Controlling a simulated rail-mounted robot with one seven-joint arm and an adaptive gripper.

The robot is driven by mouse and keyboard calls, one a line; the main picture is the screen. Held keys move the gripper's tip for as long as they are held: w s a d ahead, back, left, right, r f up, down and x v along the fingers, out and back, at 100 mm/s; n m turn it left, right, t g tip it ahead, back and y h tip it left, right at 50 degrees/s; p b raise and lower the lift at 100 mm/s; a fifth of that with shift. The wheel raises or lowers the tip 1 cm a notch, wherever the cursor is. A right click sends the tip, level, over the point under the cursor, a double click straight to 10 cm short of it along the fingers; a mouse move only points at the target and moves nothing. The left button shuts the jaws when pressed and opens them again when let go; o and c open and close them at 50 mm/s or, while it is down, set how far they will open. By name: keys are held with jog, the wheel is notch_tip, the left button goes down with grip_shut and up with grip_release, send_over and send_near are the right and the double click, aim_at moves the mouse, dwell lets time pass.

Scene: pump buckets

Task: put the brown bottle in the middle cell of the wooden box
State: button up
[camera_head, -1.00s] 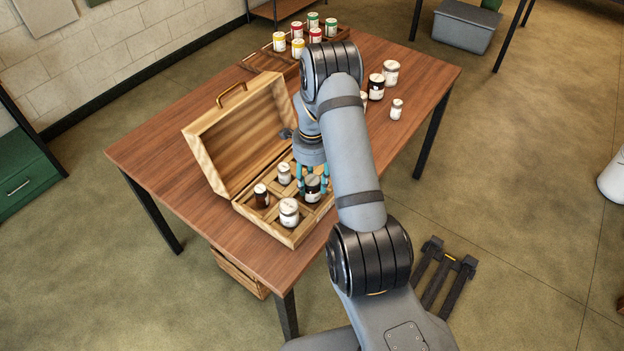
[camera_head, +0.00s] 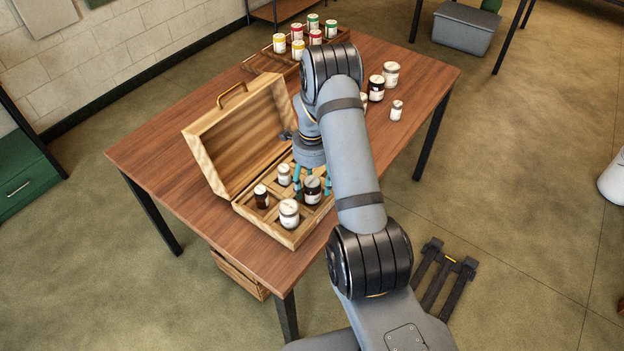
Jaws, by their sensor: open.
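The open wooden box (camera_head: 291,239) stands on the table with its lid tilted up at the back left. A dark brown bottle with a white label (camera_head: 313,191) stands upright in a cell on the box's right side. My gripper (camera_head: 312,183) points down over this bottle, with its teal fingers apart on either side of it. Whether the fingers touch it is too small to tell. A smaller brown bottle (camera_head: 261,197) stands at the left of the box. A white-labelled jar (camera_head: 289,213) stands at the front and another small jar (camera_head: 284,175) at the back. My arm hides the box's right end.
A wooden tray (camera_head: 258,65) with several coloured-lid jars is at the table's far end. A dark jar (camera_head: 376,88), a pale jar (camera_head: 391,75) and a small white jar (camera_head: 397,111) stand right of my arm. The table (camera_head: 165,150) is bare left of the box.

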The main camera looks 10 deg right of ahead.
notch_tip(320, 180, up, 12)
jog(key=b, duration=0.1)
jog(key=shift+r, duration=0.15)
